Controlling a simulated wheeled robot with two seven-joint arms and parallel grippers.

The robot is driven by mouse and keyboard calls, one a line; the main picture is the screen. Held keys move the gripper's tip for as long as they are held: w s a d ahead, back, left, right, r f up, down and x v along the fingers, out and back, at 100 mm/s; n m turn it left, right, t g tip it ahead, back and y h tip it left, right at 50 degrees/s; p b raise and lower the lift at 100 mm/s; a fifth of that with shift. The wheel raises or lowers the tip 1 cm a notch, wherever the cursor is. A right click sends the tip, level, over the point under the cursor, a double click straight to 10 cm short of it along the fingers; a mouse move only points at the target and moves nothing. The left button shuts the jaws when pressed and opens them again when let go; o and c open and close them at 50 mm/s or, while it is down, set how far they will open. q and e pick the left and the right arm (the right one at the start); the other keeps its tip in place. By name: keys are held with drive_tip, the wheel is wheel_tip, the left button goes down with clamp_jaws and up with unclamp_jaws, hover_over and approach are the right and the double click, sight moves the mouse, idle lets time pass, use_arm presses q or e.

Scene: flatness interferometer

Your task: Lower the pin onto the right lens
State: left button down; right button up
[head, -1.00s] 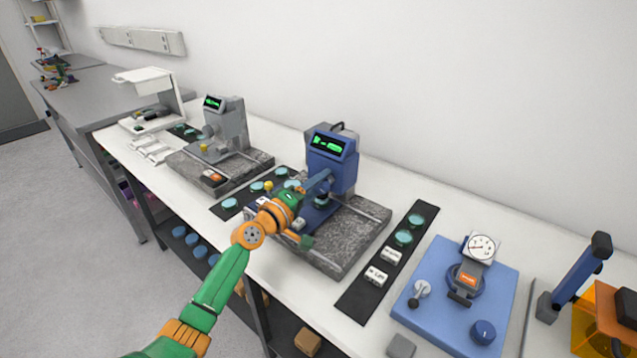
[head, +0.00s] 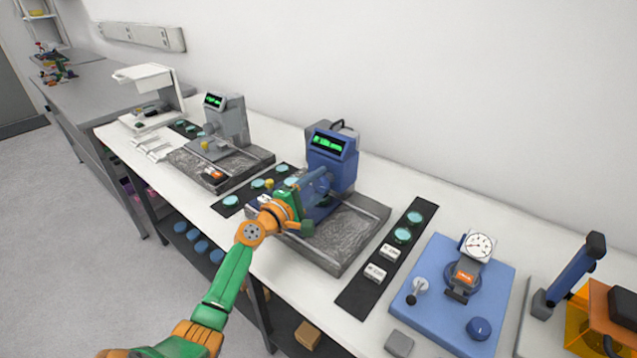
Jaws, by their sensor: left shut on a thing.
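The blue gauge head (head: 332,158) with a lit green display stands at the back of a speckled granite base (head: 345,240). My left gripper (head: 303,208) is at the front of this instrument, closed at its blue lower part (head: 322,205). The gripped part is small and mostly covered by the fingers, so I cannot tell exactly what it is. The pin and any lens beneath it are hidden behind the gripper and the blue arm. My right gripper is out of view.
A dark mat (head: 372,275) right of the base holds teal lenses (head: 402,235) and white labelled blocks. A blue plate (head: 450,300) with a dial gauge stands further right. Another mat with lenses (head: 231,201) and a grey instrument (head: 228,118) stand left.

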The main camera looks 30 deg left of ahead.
use_arm(q)
drive_tip(key=shift+r, duration=0.1)
idle(0.3)
drive_tip(key=shift+c, duration=2.3)
unclamp_jaws()
drive_tip(key=shift+o, duration=0.6)
drive_tip(key=shift+w, duration=0.1)
drive_tip(key=s, duration=0.6)
drive_tip(key=shift+s+a+f, duration=0.2)
drive_tip(key=shift+s+r, duration=0.1)
drive_tip(key=shift+s, duration=0.3)
drive_tip(key=shift+w, duration=0.1)
